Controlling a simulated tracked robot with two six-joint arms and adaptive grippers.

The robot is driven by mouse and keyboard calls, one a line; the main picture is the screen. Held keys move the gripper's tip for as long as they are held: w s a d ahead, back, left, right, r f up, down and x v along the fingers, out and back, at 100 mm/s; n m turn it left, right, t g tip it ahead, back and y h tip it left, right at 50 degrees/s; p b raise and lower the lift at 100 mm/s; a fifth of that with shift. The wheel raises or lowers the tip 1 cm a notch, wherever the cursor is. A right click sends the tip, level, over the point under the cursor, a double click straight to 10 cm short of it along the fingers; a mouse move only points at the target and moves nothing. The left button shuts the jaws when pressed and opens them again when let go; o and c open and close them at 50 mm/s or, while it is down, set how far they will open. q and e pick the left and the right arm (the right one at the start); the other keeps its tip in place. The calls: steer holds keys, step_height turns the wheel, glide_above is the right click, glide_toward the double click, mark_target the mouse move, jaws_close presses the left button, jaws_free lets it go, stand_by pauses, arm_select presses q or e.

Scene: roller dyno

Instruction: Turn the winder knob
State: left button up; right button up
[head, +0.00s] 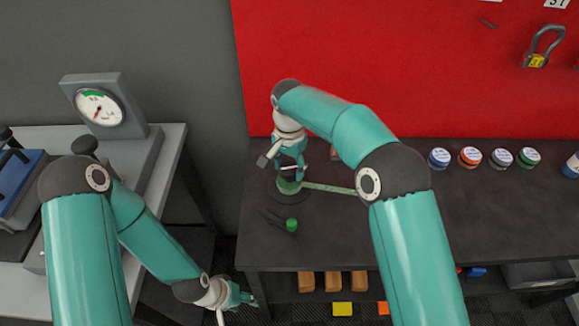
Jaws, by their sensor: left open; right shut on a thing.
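My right gripper (289,168) reaches down over the dark bench, just above a round green part of the winder (289,187) on a dark base. It is shut on the winder knob, which is mostly hidden by the fingers. A flat green bar (328,188) runs right from the winder and passes behind my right arm. My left gripper (248,299) is open and empty, low in front of the dark bench's left end, apart from the winder.
A green-capped tool (291,225) lies in front of the winder. Several small jars (470,157) stand along the back right of the dark bench (330,240). A dial gauge (99,108) stands on the grey table at left. A padlock (544,46) hangs on the red wall.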

steer(key=m, duration=0.5)
steer(key=shift+w+r+m, duration=0.1)
steer(key=shift+r+m, duration=0.05)
steer(key=shift+m, duration=0.15)
steer(key=m+b, duration=0.1)
steer(key=m, duration=1)
steer(key=m+b, duration=0.1)
steer(key=m, duration=0.3)
steer(key=shift+m, duration=0.4)
steer(key=o, duration=1.1)
steer(key=shift+c, duration=0.2)
steer(key=shift+o, duration=0.5)
